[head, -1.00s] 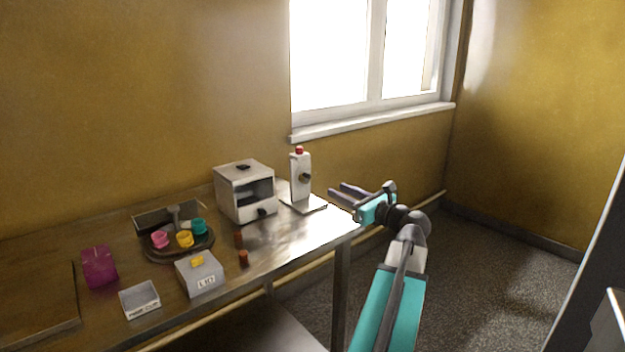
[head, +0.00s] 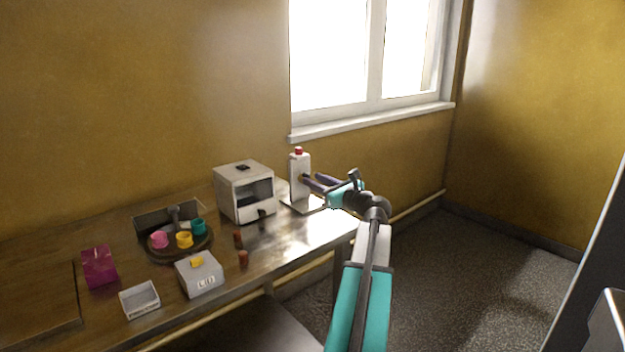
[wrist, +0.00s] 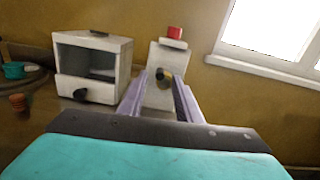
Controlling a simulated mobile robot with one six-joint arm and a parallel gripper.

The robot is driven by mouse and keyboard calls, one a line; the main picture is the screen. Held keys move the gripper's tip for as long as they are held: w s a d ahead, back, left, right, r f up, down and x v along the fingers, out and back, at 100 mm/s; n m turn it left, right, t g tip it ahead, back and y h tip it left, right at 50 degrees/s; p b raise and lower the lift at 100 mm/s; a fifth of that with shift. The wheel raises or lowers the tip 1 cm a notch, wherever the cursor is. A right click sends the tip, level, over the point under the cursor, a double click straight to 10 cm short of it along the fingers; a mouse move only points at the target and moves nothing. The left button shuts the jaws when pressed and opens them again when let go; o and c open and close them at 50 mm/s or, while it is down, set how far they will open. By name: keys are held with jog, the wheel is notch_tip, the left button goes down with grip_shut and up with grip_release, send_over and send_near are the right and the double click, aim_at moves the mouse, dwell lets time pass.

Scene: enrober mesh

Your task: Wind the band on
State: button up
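A white upright unit (head: 298,173) with a red cap (head: 298,151) stands on a flat plate at the table's right end. In the wrist view the unit (wrist: 154,98) faces me, with a dark round knob with a brassy face (wrist: 163,77) on its front. My gripper (head: 311,181) reaches in from the right, its two fingers pointing at the knob. In the wrist view my gripper (wrist: 159,84) is open, with the knob showing between the finger ends. I cannot tell whether either finger touches it. No separate band can be made out.
A white box with an open front (head: 246,192) and dark knob stands left of the unit. A round tray (head: 165,255) holds pink, yellow and teal cups. A lidded grey box (head: 203,281), a small open tray (head: 139,300), a magenta container (head: 99,267) and brown pieces (head: 243,258) lie nearer.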

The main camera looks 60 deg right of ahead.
jog(key=shift+x, duration=1.25)
grip_shut()
jog(key=shift+s+r+m+p, duration=0.15)
jog(key=shift+m+p, duration=0.15)
jog(key=shift+p, duration=0.15)
